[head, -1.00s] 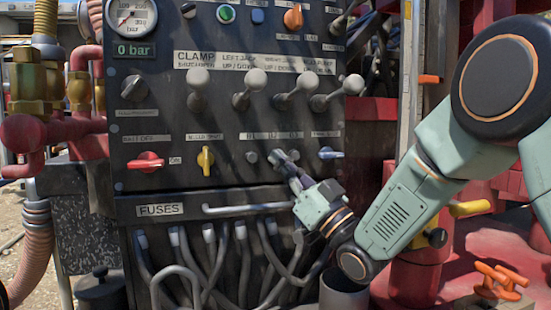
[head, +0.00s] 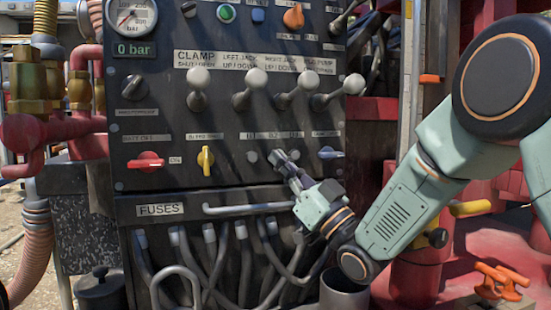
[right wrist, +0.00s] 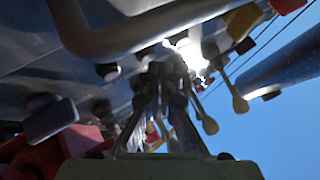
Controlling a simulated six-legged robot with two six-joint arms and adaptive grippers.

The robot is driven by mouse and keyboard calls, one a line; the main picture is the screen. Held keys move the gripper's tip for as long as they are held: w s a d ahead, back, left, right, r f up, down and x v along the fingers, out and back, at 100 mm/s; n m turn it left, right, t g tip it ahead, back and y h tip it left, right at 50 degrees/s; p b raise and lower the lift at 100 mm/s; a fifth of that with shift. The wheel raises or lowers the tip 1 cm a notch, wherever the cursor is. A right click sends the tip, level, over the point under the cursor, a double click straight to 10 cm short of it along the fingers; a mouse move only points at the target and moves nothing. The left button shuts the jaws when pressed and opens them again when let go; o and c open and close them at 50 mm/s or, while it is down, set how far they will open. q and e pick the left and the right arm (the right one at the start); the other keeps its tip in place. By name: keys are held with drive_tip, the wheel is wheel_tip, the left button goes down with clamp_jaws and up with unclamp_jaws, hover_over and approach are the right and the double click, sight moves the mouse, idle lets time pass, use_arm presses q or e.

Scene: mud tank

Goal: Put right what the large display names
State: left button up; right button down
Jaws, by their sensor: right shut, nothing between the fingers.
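The black control panel (head: 225,120) fills the middle of the head view. Its small green readout (head: 133,49) shows "0 bar"; I see no larger display. Levers with pale round knobs, such as the clamp lever (head: 198,76), stand in a row under labels. Below are a red switch (head: 146,162), a yellow switch (head: 205,160) and a blue switch (head: 330,153). My right gripper (head: 281,162) is shut and empty in front of the small buttons at the panel's lower right. Contact cannot be told. Its fingers show in the right wrist view (right wrist: 163,100). My left gripper is out of view.
A fuses drawer (head: 160,210) with a bar handle (head: 248,208) lies below the panel, close under my right gripper. Several grey cables (head: 212,262) hang beneath it. Red pipes with brass valves (head: 28,90) stand left; an orange valve handle (head: 500,275) is lower right.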

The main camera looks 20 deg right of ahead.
drive_tip(key=shift+s, duration=0.7)
drive_tip(key=s, duration=0.5)
drive_tip(key=shift+d, duration=0.1)
idle(0.4)
